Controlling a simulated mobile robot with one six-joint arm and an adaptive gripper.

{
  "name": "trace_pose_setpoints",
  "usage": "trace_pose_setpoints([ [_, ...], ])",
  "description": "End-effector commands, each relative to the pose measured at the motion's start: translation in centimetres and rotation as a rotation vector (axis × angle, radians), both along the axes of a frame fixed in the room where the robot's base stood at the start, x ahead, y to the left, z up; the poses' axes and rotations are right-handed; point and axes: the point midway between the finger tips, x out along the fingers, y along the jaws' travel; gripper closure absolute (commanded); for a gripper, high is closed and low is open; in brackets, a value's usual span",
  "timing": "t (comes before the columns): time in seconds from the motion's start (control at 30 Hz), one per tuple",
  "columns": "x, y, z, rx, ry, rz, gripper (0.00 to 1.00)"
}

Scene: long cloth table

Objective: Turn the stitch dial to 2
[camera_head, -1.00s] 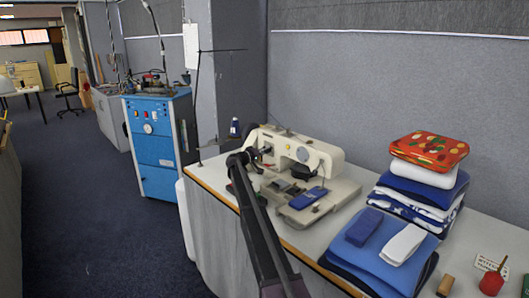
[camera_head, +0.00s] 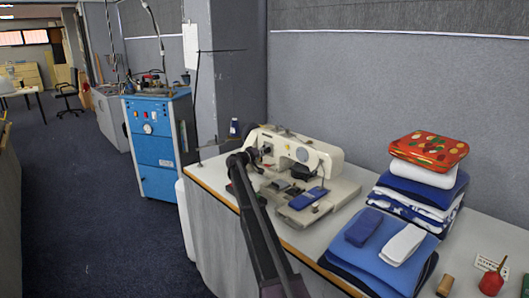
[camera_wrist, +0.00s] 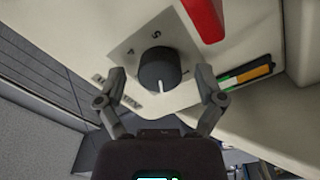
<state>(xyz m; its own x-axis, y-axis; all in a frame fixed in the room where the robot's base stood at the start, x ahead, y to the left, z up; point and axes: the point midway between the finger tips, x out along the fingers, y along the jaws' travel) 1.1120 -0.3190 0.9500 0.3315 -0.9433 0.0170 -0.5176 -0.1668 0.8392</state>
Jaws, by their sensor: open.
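The stitch dial (camera_wrist: 158,68) is a dark round knob on a grey plate (camera_wrist: 128,48) with printed marks. My gripper (camera_wrist: 159,78) is open, with one finger on each side of the dial. I cannot tell whether the fingers touch it. In the head view the cream sewing machine (camera_head: 322,155) stands on the table, with my gripper (camera_head: 247,156) at its left end. The dial cannot be made out there.
A red part (camera_wrist: 205,18) sits close above the dial. A coloured label strip (camera_wrist: 246,75) is to its right. Folded cloths (camera_head: 416,190) are stacked on the table (camera_head: 475,240) to the right.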

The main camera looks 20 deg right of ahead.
Motion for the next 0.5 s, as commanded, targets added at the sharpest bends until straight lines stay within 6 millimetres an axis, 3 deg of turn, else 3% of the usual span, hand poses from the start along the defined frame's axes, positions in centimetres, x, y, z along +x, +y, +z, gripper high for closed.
trace_pose_setpoints([
  [0.27,-0.3,0.7,0.0,0.001,0.000,0.001,0.12],
  [0.5,-1.2,3.1,0.0,0.001,0.000,0.002,0.12],
])
